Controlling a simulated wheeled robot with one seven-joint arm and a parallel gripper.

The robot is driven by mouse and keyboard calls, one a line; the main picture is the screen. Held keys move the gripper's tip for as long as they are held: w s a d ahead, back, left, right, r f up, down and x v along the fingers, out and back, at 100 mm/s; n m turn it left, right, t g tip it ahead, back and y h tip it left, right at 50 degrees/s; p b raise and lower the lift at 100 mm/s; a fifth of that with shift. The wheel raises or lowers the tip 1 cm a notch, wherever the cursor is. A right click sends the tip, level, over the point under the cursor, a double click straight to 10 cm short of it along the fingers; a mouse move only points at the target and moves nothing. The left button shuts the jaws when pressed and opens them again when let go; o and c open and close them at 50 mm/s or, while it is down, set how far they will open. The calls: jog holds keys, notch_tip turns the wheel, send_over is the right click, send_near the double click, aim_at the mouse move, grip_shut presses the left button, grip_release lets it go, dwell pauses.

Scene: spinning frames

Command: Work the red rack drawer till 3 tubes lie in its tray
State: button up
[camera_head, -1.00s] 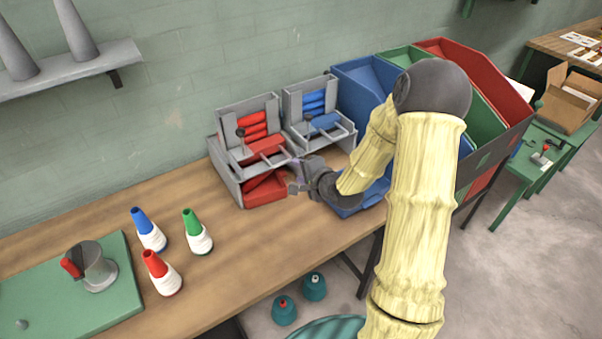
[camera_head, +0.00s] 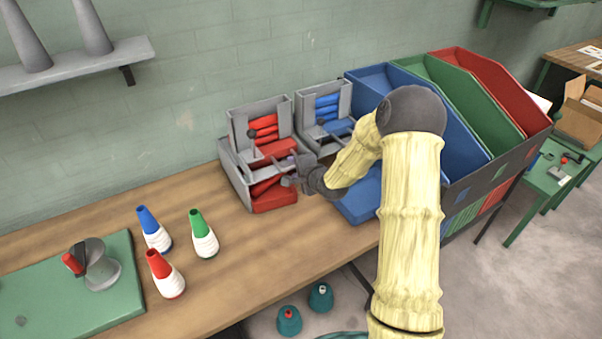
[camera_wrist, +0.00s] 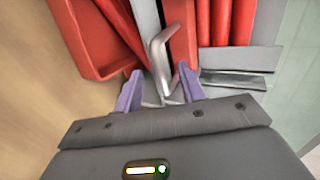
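The red rack (camera_head: 238,170) is a grey frame on the bench with several red tubes (camera_head: 265,122) stacked in its upper part. Its red drawer (camera_head: 272,149) sits below them, partly hidden by my gripper. The red tray (camera_head: 275,201) is at the bottom front. At least one red tube seems to lie slanted in the tray, which also shows in the wrist view (camera_wrist: 78,45); I cannot tell how many. My gripper (camera_wrist: 160,87) is open at the rack's front right. A bent grey handle (camera_wrist: 158,50) reaches down between its purple fingers, with gaps beside it.
A similar blue rack (camera_head: 327,105) stands just right of the red one. Blue, green and red bins (camera_head: 400,80) stand farther right. Three coloured-tip cones (camera_head: 203,240) stand at the left front near a green mat (camera_head: 120,300). The bench between is clear.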

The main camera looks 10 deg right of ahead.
jog(key=shift+x, duration=0.9)
jog(key=shift+r, duration=0.15)
jog(key=c, duration=0.8)
jog(key=shift+c, duration=0.2)
